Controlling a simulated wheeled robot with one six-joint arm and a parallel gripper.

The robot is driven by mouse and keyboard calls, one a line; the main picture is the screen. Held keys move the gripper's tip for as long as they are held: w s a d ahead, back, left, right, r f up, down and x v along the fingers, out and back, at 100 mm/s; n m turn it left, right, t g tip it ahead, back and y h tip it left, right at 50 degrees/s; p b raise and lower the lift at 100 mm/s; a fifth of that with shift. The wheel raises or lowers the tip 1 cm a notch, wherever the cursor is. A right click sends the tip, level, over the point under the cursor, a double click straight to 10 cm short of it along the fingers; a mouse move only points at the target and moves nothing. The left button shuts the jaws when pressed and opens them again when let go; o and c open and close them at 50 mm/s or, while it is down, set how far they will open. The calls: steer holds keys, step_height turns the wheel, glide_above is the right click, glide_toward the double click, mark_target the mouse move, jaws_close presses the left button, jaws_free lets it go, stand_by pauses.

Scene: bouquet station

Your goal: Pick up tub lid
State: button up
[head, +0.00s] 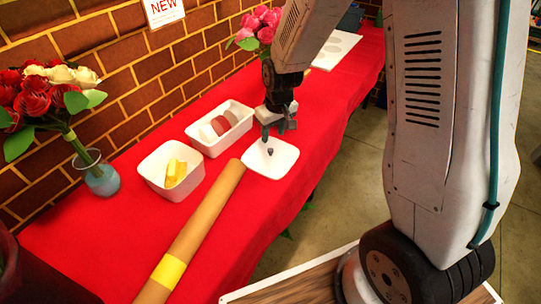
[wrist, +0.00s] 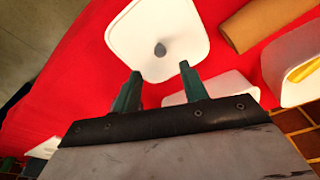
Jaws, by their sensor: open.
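The tub lid (head: 276,168) is a white, rounded-square piece with a small dark grey knob (head: 270,152) at its middle. It lies flat on the red cloth, beside the far end of the brown paper roll. It also shows at the top of the wrist view (wrist: 185,64), with its knob (wrist: 160,49). My gripper (head: 275,134) is above the lid's far edge, pointing down. In the wrist view the two green fingers (wrist: 158,74) are apart and nothing is between their tips. The knob shows a little beyond the fingertips, apart from them.
A white tub with yellow pieces (head: 154,184) and a white tub with round pieces (head: 204,143) stand left of the lid. The brown roll (head: 199,220) lies close to it. A vase of roses (head: 101,180) stands by the brick wall. Bare red cloth (head: 284,205) lies in front.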

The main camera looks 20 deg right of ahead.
mark_target(270, 150)
steer(key=f, duration=0.5)
steer(key=w+f, duration=0.1)
steer(key=f, duration=0.1)
steer(key=shift+w+a+f, duration=0.1)
steer(key=shift+a+f, duration=0.1)
steer(key=shift+f, duration=0.05)
jaws_close()
